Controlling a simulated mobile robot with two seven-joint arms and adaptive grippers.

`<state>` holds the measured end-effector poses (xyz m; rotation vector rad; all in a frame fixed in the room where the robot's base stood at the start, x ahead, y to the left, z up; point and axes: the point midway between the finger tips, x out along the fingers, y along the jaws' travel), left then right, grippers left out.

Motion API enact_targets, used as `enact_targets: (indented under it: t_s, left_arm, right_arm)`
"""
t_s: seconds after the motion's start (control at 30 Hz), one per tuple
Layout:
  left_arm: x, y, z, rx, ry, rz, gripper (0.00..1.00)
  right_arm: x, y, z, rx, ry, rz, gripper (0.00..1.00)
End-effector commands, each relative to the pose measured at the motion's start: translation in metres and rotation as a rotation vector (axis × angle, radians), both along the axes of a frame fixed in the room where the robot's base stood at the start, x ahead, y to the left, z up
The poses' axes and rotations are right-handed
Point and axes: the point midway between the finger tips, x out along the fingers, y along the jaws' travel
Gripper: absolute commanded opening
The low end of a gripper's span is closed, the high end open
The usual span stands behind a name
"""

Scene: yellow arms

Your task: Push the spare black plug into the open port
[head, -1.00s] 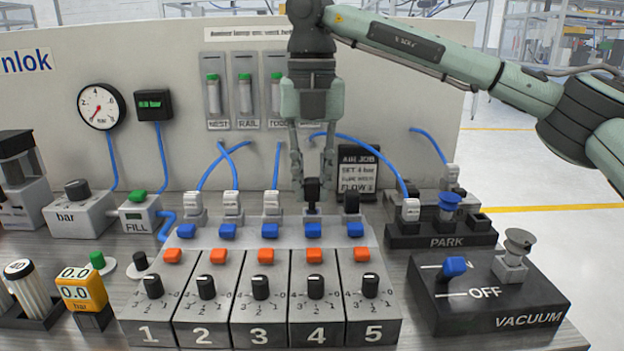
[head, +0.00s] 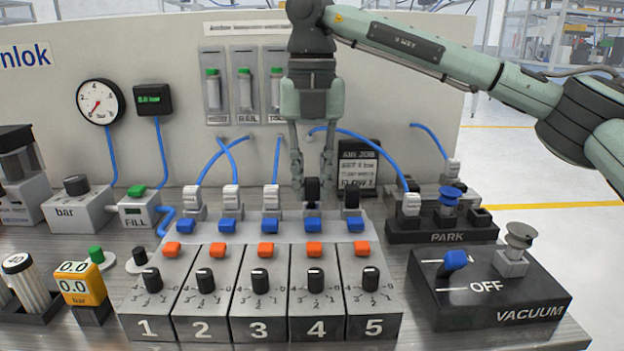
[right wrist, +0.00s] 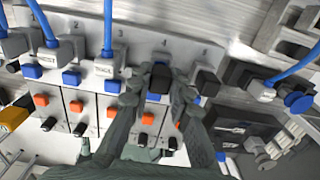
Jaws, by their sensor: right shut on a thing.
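My right gripper (head: 312,188) is above station 4 of the grey valve block (head: 335,230), fingers pointing down. It is shut on a black plug (head: 312,192), which also shows between the fingertips in the right wrist view (right wrist: 160,76). The plug stands upright in line with the port of station 4. The fingers and plug cover that port, so I cannot tell how deep the plug sits. Another black plug (head: 351,194) stands in station 5. White plugs with blue hoses, one of them here (head: 271,196), stand at stations 1 to 3. My left gripper is not in view.
A small black sign (head: 357,165) stands close behind station 5. Blue hoses arch behind the stations.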

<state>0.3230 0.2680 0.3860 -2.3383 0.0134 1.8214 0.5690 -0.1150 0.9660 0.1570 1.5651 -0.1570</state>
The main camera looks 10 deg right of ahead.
Motion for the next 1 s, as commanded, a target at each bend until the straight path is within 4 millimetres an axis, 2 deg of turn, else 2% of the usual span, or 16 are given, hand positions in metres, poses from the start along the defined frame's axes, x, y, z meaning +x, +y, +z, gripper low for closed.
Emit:
enact_targets:
  t_s: [0.67,0.9,0.93,1.0]
  left_arm:
    - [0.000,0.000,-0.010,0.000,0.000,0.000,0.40]
    - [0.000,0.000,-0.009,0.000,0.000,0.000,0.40]
    - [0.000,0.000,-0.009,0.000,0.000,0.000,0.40]
    - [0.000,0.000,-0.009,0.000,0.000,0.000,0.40]
  right_arm:
    - [0.000,0.000,-0.015,0.000,0.000,0.000,0.04]
    - [0.000,0.000,-0.014,-0.001,0.001,0.000,0.04]
    - [0.000,0.000,-0.014,-0.001,0.001,0.000,0.21]
    - [0.000,0.000,-0.014,-0.001,0.001,0.000,0.30]
